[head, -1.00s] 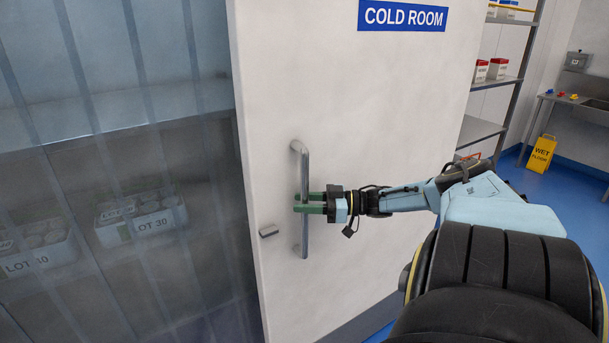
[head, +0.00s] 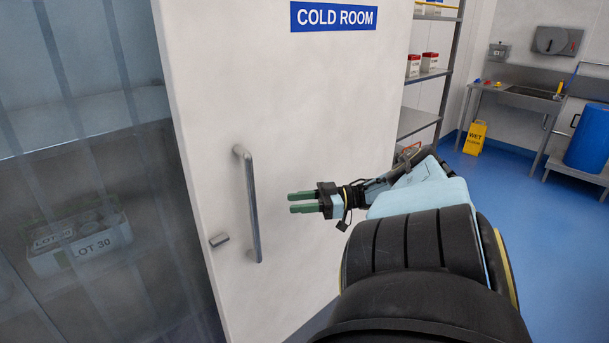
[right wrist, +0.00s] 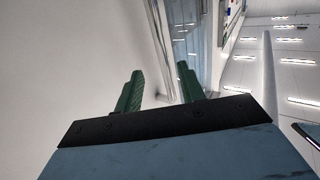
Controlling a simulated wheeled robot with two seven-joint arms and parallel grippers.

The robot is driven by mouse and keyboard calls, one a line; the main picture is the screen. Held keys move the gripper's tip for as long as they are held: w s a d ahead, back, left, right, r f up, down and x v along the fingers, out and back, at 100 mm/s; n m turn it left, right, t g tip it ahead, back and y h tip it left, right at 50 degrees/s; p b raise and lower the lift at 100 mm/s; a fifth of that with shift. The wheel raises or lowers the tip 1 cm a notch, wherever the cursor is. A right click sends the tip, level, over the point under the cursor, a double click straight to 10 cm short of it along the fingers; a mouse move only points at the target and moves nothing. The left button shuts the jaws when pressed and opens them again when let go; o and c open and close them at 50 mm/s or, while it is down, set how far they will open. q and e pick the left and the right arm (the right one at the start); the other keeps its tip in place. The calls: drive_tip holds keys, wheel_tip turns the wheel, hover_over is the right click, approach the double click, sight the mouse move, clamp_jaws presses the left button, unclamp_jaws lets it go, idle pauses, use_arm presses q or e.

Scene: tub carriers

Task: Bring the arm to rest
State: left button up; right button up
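My right gripper (head: 303,202) points left in front of the white cold room door, a short way right of the metal door handle (head: 250,205) and apart from it. Its green fingers stand apart with nothing between them, so it is open and empty. In the right wrist view the open fingers (right wrist: 160,90) show against the white door surface (right wrist: 60,60). The cold room door (head: 300,100) stands open, beside the strip-curtained doorway. My left gripper is not in view.
Behind the clear strips (head: 60,140), tubs marked LOT 30 (head: 85,245) sit on a shelf. To the right are a shelving rack (head: 420,120), a yellow wet floor sign (head: 475,137), a sink bench (head: 530,97) and a blue drum (head: 588,140). Blue floor on the right is clear.

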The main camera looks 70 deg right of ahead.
drive_tip(key=shift+s+d, duration=0.35)
drive_tip(key=shift+s, duration=0.3)
drive_tip(key=s+a+f+m+g+h+b, duration=0.2)
drive_tip(key=s+a+f+h, duration=0.15)
drive_tip(key=f, duration=1.05)
drive_tip(key=s+a+f+m+g+h+b, duration=0.1)
drive_tip(key=s+a+f+g+h, duration=0.2)
drive_tip(key=f, duration=1.1)
drive_tip(key=s+a+f+m+h+b, duration=0.25)
drive_tip(key=s+a+f, duration=0.2)
drive_tip(key=f, duration=0.95)
drive_tip(key=s+a+f+g+b, duration=0.1)
drive_tip(key=s+a+f+g, duration=0.2)
drive_tip(key=a+f, duration=0.3)
drive_tip(key=s+a+f+n+g+b, duration=0.1)
drive_tip(key=s+a+f+g, duration=0.2)
drive_tip(key=a, duration=1.2)
drive_tip(key=s+a+f+n+g+b, duration=0.1)
drive_tip(key=s+a+f+g, duration=0.2)
drive_tip(key=s+a+f, duration=0.3)
drive_tip(key=a+f, duration=0.4)
drive_tip(key=shift+s+a+f+g+b, duration=0.25)
drive_tip(key=shift+f+g+b, duration=0.05)
drive_tip(key=shift+f+g, duration=0.1)
